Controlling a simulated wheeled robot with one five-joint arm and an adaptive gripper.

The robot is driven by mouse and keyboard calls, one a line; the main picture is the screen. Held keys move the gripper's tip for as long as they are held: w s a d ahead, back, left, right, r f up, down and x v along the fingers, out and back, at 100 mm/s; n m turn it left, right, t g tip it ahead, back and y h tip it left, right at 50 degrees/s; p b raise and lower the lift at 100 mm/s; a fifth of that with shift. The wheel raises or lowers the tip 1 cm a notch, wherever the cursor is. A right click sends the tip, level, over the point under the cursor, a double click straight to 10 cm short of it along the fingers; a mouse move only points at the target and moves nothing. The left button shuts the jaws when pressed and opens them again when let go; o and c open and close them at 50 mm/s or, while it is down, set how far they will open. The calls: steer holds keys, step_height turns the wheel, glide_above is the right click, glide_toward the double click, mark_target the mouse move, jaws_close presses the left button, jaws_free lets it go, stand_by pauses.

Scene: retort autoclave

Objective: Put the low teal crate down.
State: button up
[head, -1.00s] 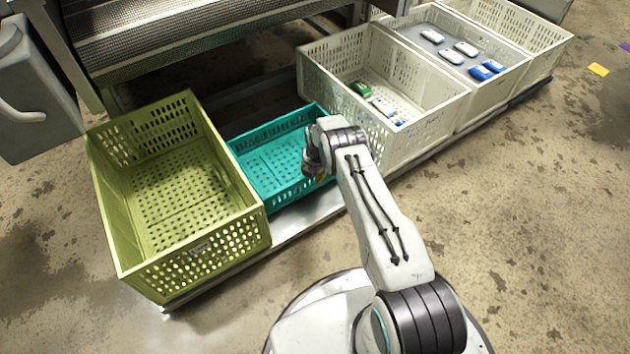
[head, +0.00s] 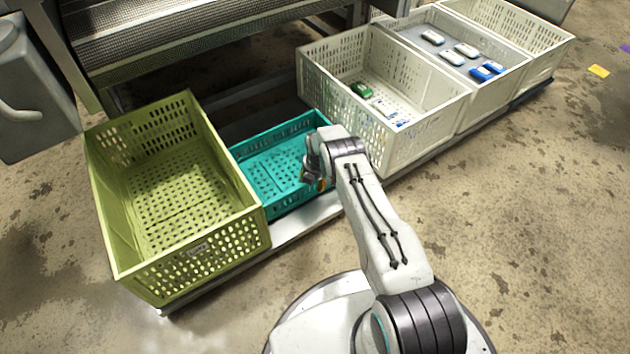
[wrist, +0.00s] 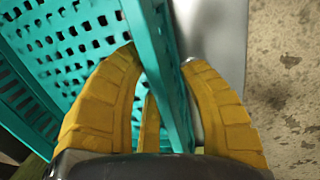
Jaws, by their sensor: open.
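The low teal crate (head: 262,172) is empty and sits level in the gap between the olive-green crate and the nearest white crate, at the metal platform. Its front right corner is hidden behind my gripper (head: 317,178) in the head view. In the wrist view my gripper (wrist: 160,60) is open, its yellow fingers on either side of the teal crate's wall (wrist: 163,85). The left finger is on the inner side, the right finger on the outer side, with the rim between them.
A tall olive-green crate (head: 190,262) stands close on the left. On the right, white crates (head: 425,125) stand in a row, some holding small green, white and blue packs. The metal platform (head: 305,220) shows in front. Bare stained floor (head: 530,230) lies right.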

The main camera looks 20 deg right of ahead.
steer(key=s+r+m+p, duration=0.2)
steer(key=r+p, duration=0.1)
steer(key=r, duration=1.1)
steer(key=s+r+m+p, duration=0.2)
steer(key=r+m+p, duration=0.1)
steer(key=r, duration=1.1)
steer(key=s+a+r+m, duration=0.2)
steer(key=s+r+m, duration=0.45)
steer(key=r, duration=0.65)
steer(key=s+r+m, duration=0.3)
steer(key=s, duration=0.7)
steer(key=s+r+m, duration=0.3)
steer(key=s, duration=0.7)
steer(key=s+r+m, duration=0.3)
steer(key=s+m, duration=0.1)
steer(key=s, duration=0.6)
steer(key=shift+a+r, duration=0.3)
